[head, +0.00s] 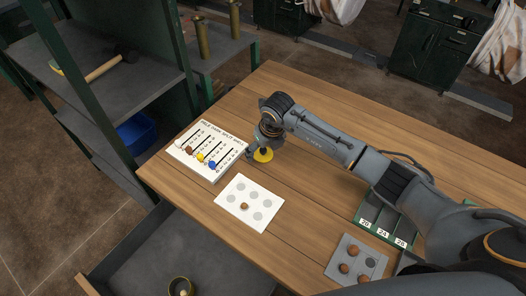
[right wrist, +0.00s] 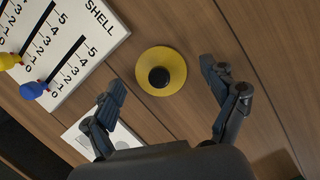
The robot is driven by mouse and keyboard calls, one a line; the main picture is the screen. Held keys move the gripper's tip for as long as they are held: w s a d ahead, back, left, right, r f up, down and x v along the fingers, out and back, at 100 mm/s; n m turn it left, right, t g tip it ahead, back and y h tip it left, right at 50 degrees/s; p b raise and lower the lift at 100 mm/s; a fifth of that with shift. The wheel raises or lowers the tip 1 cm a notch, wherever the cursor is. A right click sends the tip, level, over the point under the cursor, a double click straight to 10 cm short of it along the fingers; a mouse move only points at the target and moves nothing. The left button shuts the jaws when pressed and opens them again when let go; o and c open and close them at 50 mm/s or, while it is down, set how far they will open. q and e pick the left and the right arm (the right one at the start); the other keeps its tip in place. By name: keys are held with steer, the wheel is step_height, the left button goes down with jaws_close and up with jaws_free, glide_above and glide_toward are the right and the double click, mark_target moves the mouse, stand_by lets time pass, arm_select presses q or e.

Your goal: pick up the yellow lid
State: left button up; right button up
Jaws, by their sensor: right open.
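The yellow lid (head: 264,155) is a flat round disc with a black knob on top. It lies on the wooden table, just right of the white slider board. In the right wrist view the lid (right wrist: 161,71) lies beyond the fingertips, between their two lines. My right gripper (right wrist: 166,85) is open and empty, its fingers spread on either side, not touching the lid. In the head view my right gripper (head: 260,150) is above the lid and partly covers it. My left gripper is not in view.
The white slider board (head: 207,152) with coloured knobs is left of the lid. A white card (head: 249,203) with grey spots and a brown ball is in front. A grey tray (head: 356,262) and a green numbered box (head: 383,220) stand right. An open drawer (head: 190,255) is below the table edge.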

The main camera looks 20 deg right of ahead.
steer(key=shift+w+f, duration=0.1)
steer(key=shift+f, duration=0.05)
steer(key=c, duration=1)
steer(key=shift+c, duration=0.2)
